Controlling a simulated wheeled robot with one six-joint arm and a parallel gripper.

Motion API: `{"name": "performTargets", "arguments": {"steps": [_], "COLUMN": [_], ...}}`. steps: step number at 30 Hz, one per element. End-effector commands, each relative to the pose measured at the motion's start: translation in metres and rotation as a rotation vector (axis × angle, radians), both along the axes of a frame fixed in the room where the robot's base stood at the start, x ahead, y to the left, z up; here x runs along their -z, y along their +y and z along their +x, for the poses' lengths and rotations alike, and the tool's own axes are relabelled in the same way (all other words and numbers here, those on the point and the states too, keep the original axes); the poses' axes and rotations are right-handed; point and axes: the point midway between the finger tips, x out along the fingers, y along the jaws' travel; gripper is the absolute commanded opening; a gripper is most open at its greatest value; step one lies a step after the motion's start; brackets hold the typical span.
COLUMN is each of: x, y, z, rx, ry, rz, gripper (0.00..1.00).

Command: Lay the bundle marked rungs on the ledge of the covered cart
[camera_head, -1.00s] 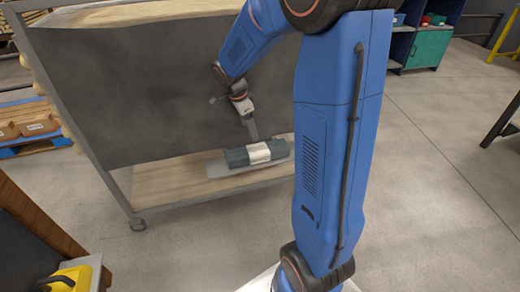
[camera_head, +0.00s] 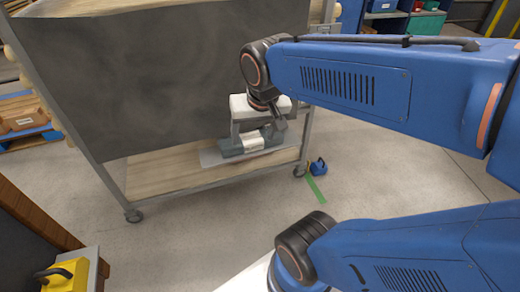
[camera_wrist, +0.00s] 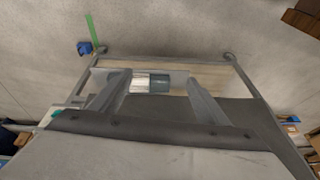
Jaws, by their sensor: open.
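A dark grey-green bundle (camera_head: 231,147) with a white band lies on a flat grey sheet (camera_head: 209,158) on the wooden ledge (camera_head: 160,175) of the covered cart (camera_head: 120,90). No lettering can be read on the band. The bundle also shows in the wrist view (camera_wrist: 160,84). My gripper (camera_head: 257,132) is open and close above the bundle, with nothing between its fingers that I can see held. In the wrist view my gripper (camera_wrist: 158,78) has its fingers spread along the bundle's length. Whether a fingertip touches it I cannot tell.
A dark cover hangs behind the ledge, and cart posts stand at both ends. A blue object (camera_head: 318,167) and green floor tape (camera_head: 316,189) lie right of the cart. A yellow-topped item (camera_head: 65,277) stands at lower left. The bare wood left of the bundle is free.

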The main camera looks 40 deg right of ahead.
Motion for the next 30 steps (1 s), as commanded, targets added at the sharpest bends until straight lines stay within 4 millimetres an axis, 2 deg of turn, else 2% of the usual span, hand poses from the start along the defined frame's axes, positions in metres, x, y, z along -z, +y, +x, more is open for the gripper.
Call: {"name": "performTargets", "arguments": {"steps": [1,4,10,30], "x": [-0.001,0.0,0.002,0.003], "y": [0.004,0.01,0.018,0.019], "z": [-0.013,-0.032,-0.054,-0.057], "rx": [-0.063,-0.181,-0.328,-0.357], "ry": [-0.016,-0.036,-0.062,-0.067], "rz": [-0.012,-0.035,-0.069,-0.077], "gripper": [0.69,0.69,0.69,0.69]}}
